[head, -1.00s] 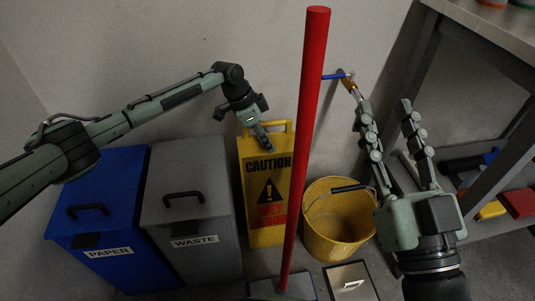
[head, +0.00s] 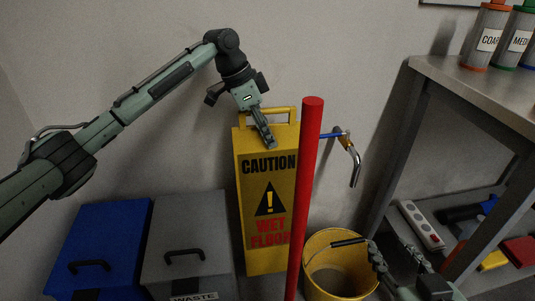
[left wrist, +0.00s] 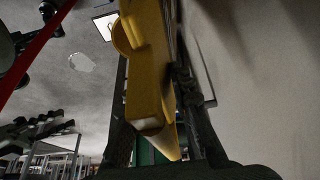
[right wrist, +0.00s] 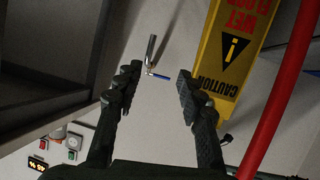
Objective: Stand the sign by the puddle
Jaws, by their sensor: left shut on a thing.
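The yellow caution sign (head: 248,225), marked wet floor, hangs upright and folded in front of the wall in the head view. My left gripper (head: 268,136) is shut on its top edge near the handle. The sign also fills the middle of the left wrist view (left wrist: 147,70), between the fingers. A pale irregular patch on the grey floor, seemingly the puddle (left wrist: 82,62), shows in the left wrist view. My right gripper (right wrist: 155,95) is open and empty in the right wrist view. It is partly cut off at the lower right of the head view.
A red pole (head: 305,190) stands just right of the sign. A yellow bucket (head: 318,285) is below a wall tap (head: 348,148). Blue (head: 105,235) and grey (head: 190,235) bins stand at lower left. A metal shelf table (head: 470,85) is at right.

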